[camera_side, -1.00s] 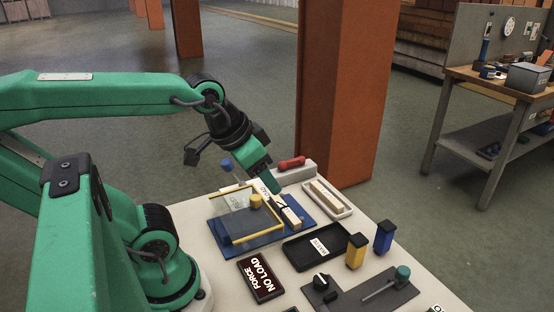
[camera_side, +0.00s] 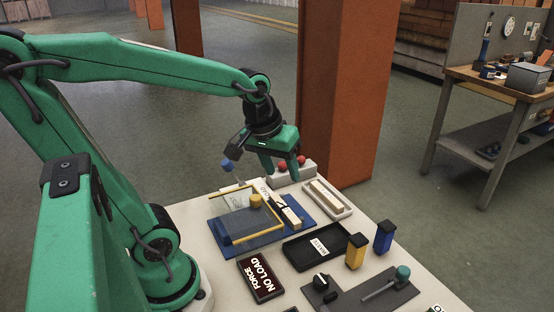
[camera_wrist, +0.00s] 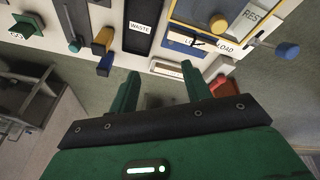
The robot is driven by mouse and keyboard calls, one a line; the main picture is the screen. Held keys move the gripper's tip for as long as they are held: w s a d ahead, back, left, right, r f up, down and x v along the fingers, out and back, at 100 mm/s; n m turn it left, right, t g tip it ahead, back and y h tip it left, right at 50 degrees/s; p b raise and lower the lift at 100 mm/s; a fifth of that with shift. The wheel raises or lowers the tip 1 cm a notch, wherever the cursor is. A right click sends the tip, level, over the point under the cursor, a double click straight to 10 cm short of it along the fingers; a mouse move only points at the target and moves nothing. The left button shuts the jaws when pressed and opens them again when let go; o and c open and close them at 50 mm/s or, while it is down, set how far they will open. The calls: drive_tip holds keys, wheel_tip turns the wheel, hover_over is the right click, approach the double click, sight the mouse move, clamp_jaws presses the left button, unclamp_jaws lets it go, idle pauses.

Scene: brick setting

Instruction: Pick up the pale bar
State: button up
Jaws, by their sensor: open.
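A pale bar (camera_side: 291,217) lies at the right side of the blue fixture plate (camera_side: 220,236). More pale bar-shaped pieces (camera_side: 327,197) lie in a white tray (camera_side: 342,212) to its right. My gripper (camera_side: 280,172) is open and empty, pointing down above the far end of the table, behind the fixture and tray. In the wrist view, its fingers (camera_wrist: 162,78) are spread apart.
A grey holder with red parts (camera_side: 292,170) stands close behind my fingers. A black tray labelled WASTE (camera_side: 303,256), a yellow block (camera_side: 356,251) and a blue block (camera_side: 384,237) stand nearer. A tilted clear panel with a yellow frame (camera_side: 240,205) rises over the fixture. An orange pillar (camera_side: 345,90) stands behind.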

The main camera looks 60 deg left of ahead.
drive_tip(key=w+a+f+n+g, duration=0.2)
drive_tip(key=w+a+f+n, duration=0.3)
drive_tip(key=n, duration=0.1)
drive_tip(key=n+g, duration=0.2)
drive_tip(key=n, duration=0.4)
hover_over(284, 206)
drive_tip(key=shift+h, duration=0.3)
wheel_tip(284, 206, down, 8)
drive_tip(key=shift+f, duration=1.5)
drive_tip(key=shift+f, duration=0.1)
drive_tip(key=shift+f, duration=2.5)
clamp_jaws()
